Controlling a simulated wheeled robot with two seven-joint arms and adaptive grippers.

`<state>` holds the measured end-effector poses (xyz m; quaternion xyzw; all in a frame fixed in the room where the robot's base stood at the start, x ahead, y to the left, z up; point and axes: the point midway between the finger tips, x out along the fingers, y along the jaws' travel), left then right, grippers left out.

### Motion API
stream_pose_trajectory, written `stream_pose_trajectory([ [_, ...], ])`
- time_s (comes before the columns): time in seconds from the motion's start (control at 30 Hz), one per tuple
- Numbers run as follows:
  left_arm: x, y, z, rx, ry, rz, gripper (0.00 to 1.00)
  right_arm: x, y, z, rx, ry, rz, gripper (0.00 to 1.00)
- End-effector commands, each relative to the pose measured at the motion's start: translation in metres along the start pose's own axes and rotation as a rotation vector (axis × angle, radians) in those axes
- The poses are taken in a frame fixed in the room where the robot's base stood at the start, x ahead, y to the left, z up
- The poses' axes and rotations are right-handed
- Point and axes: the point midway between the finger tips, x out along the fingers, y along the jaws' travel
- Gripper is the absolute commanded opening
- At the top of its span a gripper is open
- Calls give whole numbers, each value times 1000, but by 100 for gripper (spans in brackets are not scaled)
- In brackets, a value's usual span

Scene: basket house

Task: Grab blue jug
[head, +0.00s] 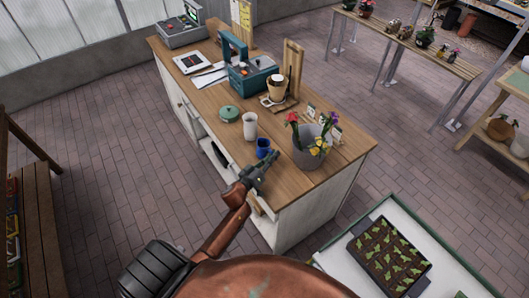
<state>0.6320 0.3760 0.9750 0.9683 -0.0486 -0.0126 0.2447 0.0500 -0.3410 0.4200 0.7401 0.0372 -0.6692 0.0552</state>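The blue jug (264,148) is a small deep-blue vessel standing upright on the wooden top of the workbench (222,132), near its front edge. A white cup stands behind it and a flower bucket to its right. My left gripper (268,172) is just in front of the jug, over the bench's near edge, and hides part of its lower side. The jug does not appear to be held. The fingers are small and dark, and I cannot tell how far apart they are. My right gripper is not in view.
A white cup (250,126), a green-lidded pot (229,114) and a grey bucket of flowers (309,155) stand close to the jug. A teal toolbox (252,76) is farther back. A seedling tray (389,256) lies on a low table at lower right.

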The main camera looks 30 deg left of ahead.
Motion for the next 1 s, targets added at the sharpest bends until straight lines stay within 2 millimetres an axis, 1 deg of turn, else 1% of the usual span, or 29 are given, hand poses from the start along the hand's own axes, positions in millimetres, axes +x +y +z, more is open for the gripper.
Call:
stream_pose_trajectory([
  [0.1, 0, 0, 0, 1, 0, 1, 0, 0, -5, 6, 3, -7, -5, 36],
  [0.27, 0, 0, -1, 1, 1, 1, 0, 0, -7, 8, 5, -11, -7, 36],
  [0.83, 0, 2, -2, 3, 3, 3, 0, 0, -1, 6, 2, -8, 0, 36],
  [1.0, 0, 3, -6, 3, 3, 4, 0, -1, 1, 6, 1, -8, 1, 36],
])
